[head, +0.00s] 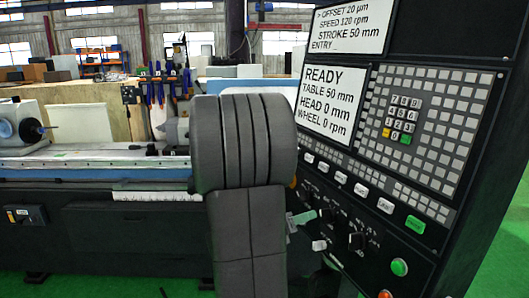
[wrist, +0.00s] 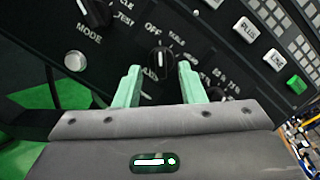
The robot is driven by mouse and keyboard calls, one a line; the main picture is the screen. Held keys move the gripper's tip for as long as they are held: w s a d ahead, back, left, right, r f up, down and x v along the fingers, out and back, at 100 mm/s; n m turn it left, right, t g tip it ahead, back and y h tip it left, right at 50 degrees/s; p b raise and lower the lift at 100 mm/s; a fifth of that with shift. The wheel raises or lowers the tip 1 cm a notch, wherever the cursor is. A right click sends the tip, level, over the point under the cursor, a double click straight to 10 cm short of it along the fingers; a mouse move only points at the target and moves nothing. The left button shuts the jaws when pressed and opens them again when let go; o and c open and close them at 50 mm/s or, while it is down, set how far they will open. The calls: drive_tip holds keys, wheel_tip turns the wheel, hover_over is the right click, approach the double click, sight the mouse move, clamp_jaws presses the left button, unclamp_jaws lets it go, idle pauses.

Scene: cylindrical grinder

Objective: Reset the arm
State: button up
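My gripper (wrist: 159,67) shows in the wrist view as two pale green fingers, spread apart with nothing gripped. A black rotary knob (wrist: 161,61) on the control panel lies in line with the gap between the fingertips, with space visible on both sides. I cannot tell how far the tips are from the panel face. In the head view the gripper (head: 303,217) is partly hidden behind my grey arm, close to the lower knobs of the control panel (head: 450,238). My arm stands folded in the middle of that view and hides part of the grinder.
A green lit button (head: 399,267) is at the panel's lower right. Another black knob (wrist: 96,13), labelled MODE, is at upper left in the wrist view. The grinder bed (head: 95,165) runs left; green floor is open below.

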drive_tip(key=shift+p+x, duration=0.35)
drive_tip(key=shift+x, duration=2)
drive_tip(key=shift+s+a, duration=0.1)
drive_tip(key=b, duration=0.2)
approach(321, 213)
drive_tip(key=p+x, duration=0.2)
drive_tip(key=x, duration=0.6)
drive_tip(key=shift+w+d+r, duration=0.15)
drive_tip(key=shift+w+d, duration=0.1)
drive_tip(key=shift+w, duration=0.05)
drive_tip(key=shift+w+f+m+b, duration=0.1)
drive_tip(key=shift+f+m+b, duration=0.25)
drive_tip(key=shift+b, duration=0.3)
drive_tip(key=shift+r+m+h+b, duration=0.15)
drive_tip(key=shift+m+h+b, duration=0.15)
drive_tip(key=shift+m+b, duration=0.7)
drive_tip(key=m+b, duration=0.2)
drive_tip(key=m, duration=0.1)
drive_tip(key=shift+s+m+g, duration=0.25)
drive_tip(key=shift+g, duration=0.15)
drive_tip(key=shift+s+d+r+m+g+h+b, duration=0.1)
drive_tip(key=shift+r+m+g+h+b, duration=0.1)
drive_tip(key=shift+m+b, duration=0.4)
drive_tip(key=shift+s+r+m+g+h+b, duration=0.1)
drive_tip(key=shift+m+g+h+b, duration=0.2)
drive_tip(key=shift+m, duration=0.5)
